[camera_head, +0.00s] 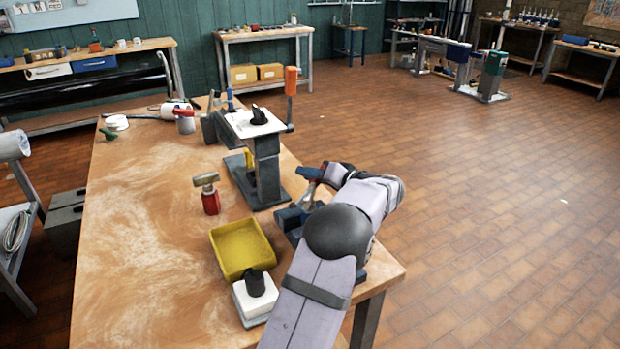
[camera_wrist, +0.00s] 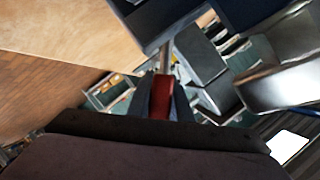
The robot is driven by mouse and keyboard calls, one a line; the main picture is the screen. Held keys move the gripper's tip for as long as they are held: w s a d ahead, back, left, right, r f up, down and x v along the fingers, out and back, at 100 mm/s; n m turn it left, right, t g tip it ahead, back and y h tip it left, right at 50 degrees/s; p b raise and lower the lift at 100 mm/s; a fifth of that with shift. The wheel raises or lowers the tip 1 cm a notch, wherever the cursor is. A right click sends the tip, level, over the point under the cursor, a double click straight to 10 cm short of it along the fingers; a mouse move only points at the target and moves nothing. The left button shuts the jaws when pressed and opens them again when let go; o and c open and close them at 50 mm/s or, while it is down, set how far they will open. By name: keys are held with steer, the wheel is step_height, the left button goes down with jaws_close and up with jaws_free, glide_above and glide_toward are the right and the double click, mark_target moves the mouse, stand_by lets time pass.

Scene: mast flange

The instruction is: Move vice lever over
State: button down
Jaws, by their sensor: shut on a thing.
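The vice (camera_head: 289,217) is a dark blue-grey block near the right edge of the wooden bench, partly hidden behind my arm. Its lever shows in the wrist view as a thin metal rod (camera_wrist: 167,58) ending in a red grip (camera_wrist: 161,98). My gripper (camera_wrist: 162,92) has its dark fingers on both sides of the red grip and is shut on it. In the head view my gripper (camera_head: 318,177) is above and right of the vice, overhanging the bench edge. The lever's lower end is hard to make out there.
A yellow tray (camera_head: 241,249) and a white block with a black knob (camera_head: 256,290) stand left of my arm. A grey stand with a white top plate (camera_head: 254,121) rises beyond the vice. The bench's left half is mostly clear.

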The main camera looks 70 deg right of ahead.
steer(key=c, duration=1.6)
jaws_free()
steer(key=shift+b+v, duration=0.9)
steer(key=shift+v, duration=2.85)
steer(key=shift+b, duration=0.4)
